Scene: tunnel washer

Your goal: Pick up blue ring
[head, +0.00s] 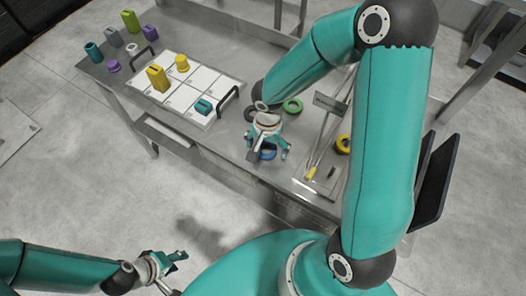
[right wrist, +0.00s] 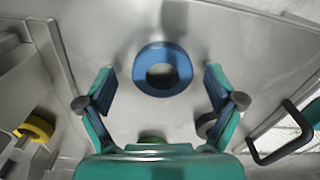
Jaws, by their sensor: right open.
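The blue ring (head: 268,155) lies flat on the metal table near its front edge, partly hidden by my right gripper (head: 268,153) in the head view. In the right wrist view the whole blue ring (right wrist: 142,68) shows, with its hole clear. My right gripper (right wrist: 160,77) is open there, one finger on either side of the ring with a gap to each. The ring appears slightly beyond the fingertips, and nothing is held. My left gripper (head: 174,270) is open and empty, low at the bottom left of the head view, away from the table.
A green ring (head: 293,105) and a yellow ring (head: 343,143) lie near the blue one; a dark ring (right wrist: 206,125) is close to the right finger. A white gridded tray (head: 203,77) with black handles (head: 228,100) holds yellow and teal pieces. More coloured pieces stand at the far left.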

